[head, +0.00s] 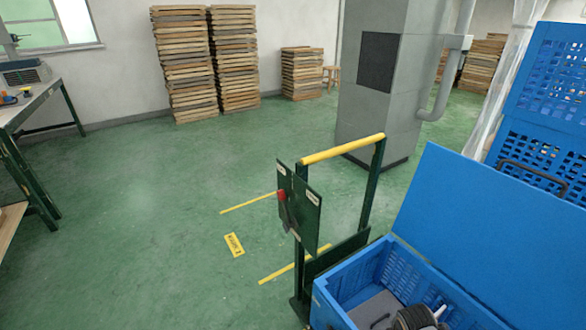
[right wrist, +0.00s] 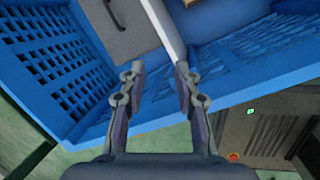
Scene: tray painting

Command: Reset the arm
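My right gripper (right wrist: 160,76) shows in the right wrist view with its two fingers spread apart. The fingers are open, and a pale rod-like strip (right wrist: 163,28) shows in the gap between them; I cannot tell whether they touch it. Blue lattice crate walls (right wrist: 52,55) lie beyond the fingers. In the head view the open blue crate (head: 352,290) is at the bottom right, and a dark rounded part (head: 418,319) shows over it at the bottom edge; I cannot tell if it is my arm. My left gripper is not in view.
A green cart frame with a yellow handle (head: 343,149) and a panel with a red knob (head: 281,196) stands beside the crate. More blue crates (head: 545,75) are at the right. A grey column (head: 375,110) stands behind. The green floor (head: 130,230) at left is clear.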

